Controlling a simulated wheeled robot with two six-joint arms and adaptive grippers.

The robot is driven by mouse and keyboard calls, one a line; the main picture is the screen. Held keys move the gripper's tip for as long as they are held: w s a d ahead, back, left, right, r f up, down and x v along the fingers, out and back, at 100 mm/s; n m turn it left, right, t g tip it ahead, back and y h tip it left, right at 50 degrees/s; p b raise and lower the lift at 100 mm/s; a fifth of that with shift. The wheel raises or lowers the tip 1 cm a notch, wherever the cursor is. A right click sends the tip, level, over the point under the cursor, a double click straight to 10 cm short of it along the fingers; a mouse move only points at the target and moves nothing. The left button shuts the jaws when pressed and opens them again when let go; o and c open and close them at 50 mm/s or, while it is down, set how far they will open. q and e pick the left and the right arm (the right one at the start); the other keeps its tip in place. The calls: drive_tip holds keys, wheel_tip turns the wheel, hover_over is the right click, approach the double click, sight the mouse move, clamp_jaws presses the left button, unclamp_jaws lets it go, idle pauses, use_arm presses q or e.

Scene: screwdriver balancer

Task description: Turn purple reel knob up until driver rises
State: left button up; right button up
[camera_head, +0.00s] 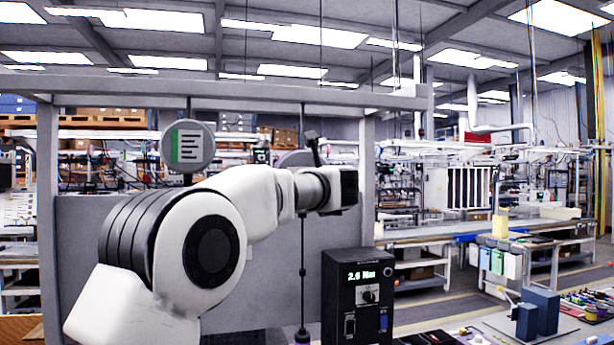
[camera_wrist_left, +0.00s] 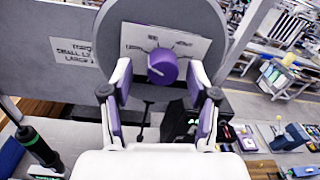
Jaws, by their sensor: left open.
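The purple knob (camera_wrist_left: 162,67) sits at the middle of a grey round reel (camera_wrist_left: 205,25) with a white label plate behind it, in the left wrist view. My left gripper (camera_wrist_left: 160,74) is open, its two purple-padded fingers on either side of the knob with gaps showing; I cannot tell how deep they reach. In the head view my left gripper (camera_head: 314,148) is partly hidden by my wrist, in front of the grey reel (camera_head: 292,158). A dark cord (camera_head: 302,240) hangs below the reel. A green-and-black driver (camera_wrist_left: 38,146) shows at lower left. My right gripper is out of view.
A black controller box (camera_head: 358,295) reading 2.6 Nm stands right of the cord. Another round reel with a green-striped label (camera_head: 187,145) hangs at left. A grey frame (camera_head: 48,190) surrounds the station. Blue blocks (camera_head: 540,310) stand on the table at right.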

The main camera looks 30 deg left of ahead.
use_arm(q)
drive_tip(key=shift+w+a, duration=0.15)
drive_tip(key=shift+w, duration=0.1)
drive_tip(key=shift+c, duration=0.7)
clamp_jaws()
